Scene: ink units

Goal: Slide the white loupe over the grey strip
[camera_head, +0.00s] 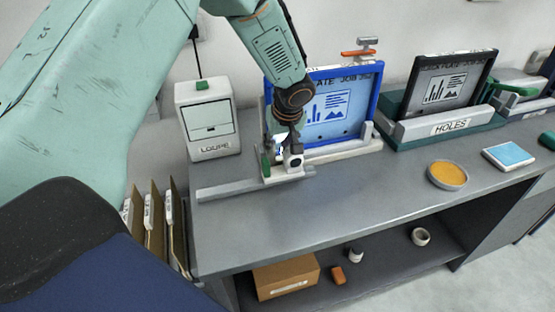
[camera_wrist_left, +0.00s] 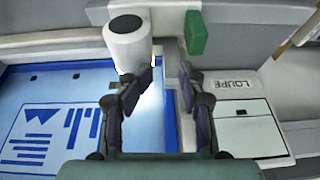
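The white loupe (camera_head: 294,160), a short cylinder with a black top, stands on a small carriage with a green block (camera_head: 266,163) at its left. It sits on the grey strip (camera_head: 238,187), a rail along the front of the blue frame. In the left wrist view the loupe (camera_wrist_left: 127,42) is at upper left and the green block (camera_wrist_left: 195,32) at upper middle. My left gripper (camera_head: 284,146) is just above and behind the carriage. In the wrist view its fingers (camera_wrist_left: 168,78) are apart with nothing clearly between them. My right gripper is out of view.
A white box marked LOUPE (camera_head: 207,118) stands behind the strip's left end. The blue-framed panel (camera_head: 335,105) is behind the gripper. A black-framed panel (camera_head: 447,90), orange dish (camera_head: 447,175) and blue pad (camera_head: 509,157) are to the right. The front bench top is clear.

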